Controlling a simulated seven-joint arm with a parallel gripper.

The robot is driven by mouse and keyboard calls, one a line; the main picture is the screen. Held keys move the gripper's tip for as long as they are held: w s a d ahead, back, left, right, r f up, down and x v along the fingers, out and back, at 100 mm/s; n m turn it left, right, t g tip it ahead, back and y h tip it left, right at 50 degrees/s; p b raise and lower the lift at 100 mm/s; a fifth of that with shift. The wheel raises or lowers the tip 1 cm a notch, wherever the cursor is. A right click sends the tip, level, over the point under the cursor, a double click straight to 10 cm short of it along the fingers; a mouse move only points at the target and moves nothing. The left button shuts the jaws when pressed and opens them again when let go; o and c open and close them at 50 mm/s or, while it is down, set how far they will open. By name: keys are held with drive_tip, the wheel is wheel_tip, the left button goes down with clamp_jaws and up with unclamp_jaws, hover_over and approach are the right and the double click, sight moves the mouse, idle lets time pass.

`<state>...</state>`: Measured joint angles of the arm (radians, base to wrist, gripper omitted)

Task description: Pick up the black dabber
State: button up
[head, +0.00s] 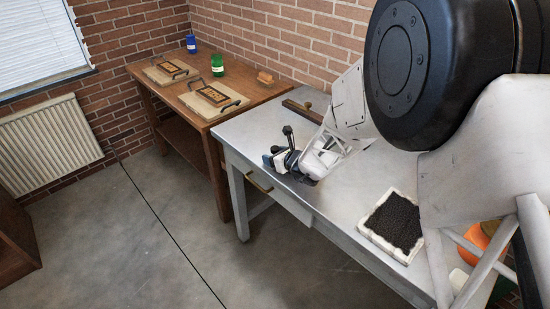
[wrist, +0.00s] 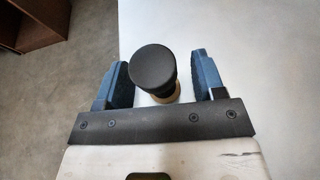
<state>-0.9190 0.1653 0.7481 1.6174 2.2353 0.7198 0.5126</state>
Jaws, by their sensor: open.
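The black dabber (wrist: 154,65) stands on the grey table, with a round black top and a tan part lower down in the wrist view. In the head view its dark end (head: 288,133) rises beside my gripper (head: 279,161), near the table's front left edge. In the wrist view my gripper (wrist: 162,80) is open, with one blue finger on each side of the dabber. A gap shows between the dabber and the right finger; the left finger is closer. Whether it touches is unclear. The dabber's lower part is partly hidden.
A white tray of black material (head: 394,222) lies on the grey table (head: 300,197) to the right. A dark bar (head: 303,111) lies behind my gripper. The wooden table (head: 222,97) at left holds a green jar (head: 217,65), a blue jar (head: 191,44) and two framed boards.

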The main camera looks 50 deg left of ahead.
sight(274, 148)
drive_tip(key=c, duration=1)
drive_tip(key=shift+r, duration=0.1)
drive_tip(key=shift+r, duration=1.4)
drive_tip(key=shift+s+d+r, duration=0.1)
drive_tip(key=shift+r, duration=0.25)
drive_tip(key=s+d, duration=0.2)
drive_tip(key=d, duration=0.2)
drive_tip(key=s+d+r, duration=0.1)
drive_tip(key=s+d, duration=0.2)
drive_tip(key=d, duration=0.2)
drive_tip(key=s+d, duration=0.3)
drive_tip(key=d, duration=0.1)
drive_tip(key=shift+s+d+r, duration=0.15)
drive_tip(key=shift+s, duration=0.05)
